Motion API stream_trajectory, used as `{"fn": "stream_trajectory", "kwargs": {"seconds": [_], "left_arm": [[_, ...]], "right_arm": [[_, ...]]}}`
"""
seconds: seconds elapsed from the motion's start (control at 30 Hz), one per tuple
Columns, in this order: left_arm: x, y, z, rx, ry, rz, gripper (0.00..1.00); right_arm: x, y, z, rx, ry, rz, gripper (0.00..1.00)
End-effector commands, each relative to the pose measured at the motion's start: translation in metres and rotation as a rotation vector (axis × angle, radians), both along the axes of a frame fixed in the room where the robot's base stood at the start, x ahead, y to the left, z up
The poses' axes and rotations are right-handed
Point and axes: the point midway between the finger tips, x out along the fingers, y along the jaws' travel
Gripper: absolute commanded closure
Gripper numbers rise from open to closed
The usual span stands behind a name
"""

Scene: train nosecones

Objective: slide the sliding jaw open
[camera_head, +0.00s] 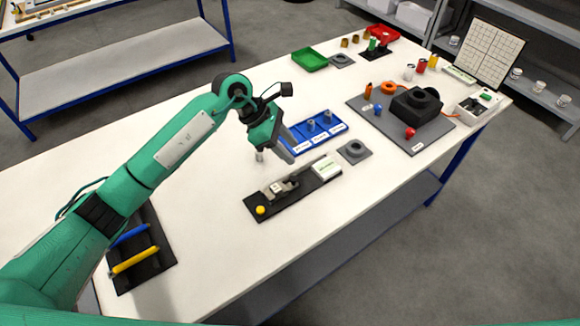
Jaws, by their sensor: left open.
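A black base plate (260,201) lies on the white table in front of my left gripper. On it sits a small grey metal vise-like piece (280,188), which looks to hold the sliding jaw. A yellow ball (260,210) is at its near left end, and a white labelled block (326,168) is at its far right end. I cannot tell how wide the jaw gap is at this size. My left gripper (273,156) is open and empty, pointing down above the table, behind and apart from the metal piece. My right gripper is not in view.
A blue tray (318,133) with grey pegs stands just behind the left gripper. A grey plate with a ring (355,150) is right of the base. A black board with blue and yellow handles (140,252) lies near left. A grey board (401,136) holds a black block.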

Motion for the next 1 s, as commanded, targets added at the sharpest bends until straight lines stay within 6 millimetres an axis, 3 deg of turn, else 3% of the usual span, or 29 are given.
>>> {"fn": "stream_trajectory", "kwargs": {"seconds": [0.13,0.3,0.47,0.8,1.0], "left_arm": [[0.015,0.033,-0.003,0.183,-0.030,-0.031,0.58],[0.019,0.043,-0.007,0.242,-0.035,-0.041,0.58],[0.016,0.034,-0.025,0.241,-0.031,-0.043,0.58],[0.012,0.006,-0.091,0.238,-0.028,-0.040,0.58],[0.011,-0.005,-0.119,0.238,-0.033,-0.041,0.58]], "right_arm": [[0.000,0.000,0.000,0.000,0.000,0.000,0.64],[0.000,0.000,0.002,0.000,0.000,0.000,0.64],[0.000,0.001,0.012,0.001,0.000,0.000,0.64],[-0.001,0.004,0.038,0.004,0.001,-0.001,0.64],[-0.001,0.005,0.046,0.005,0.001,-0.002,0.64]]}}
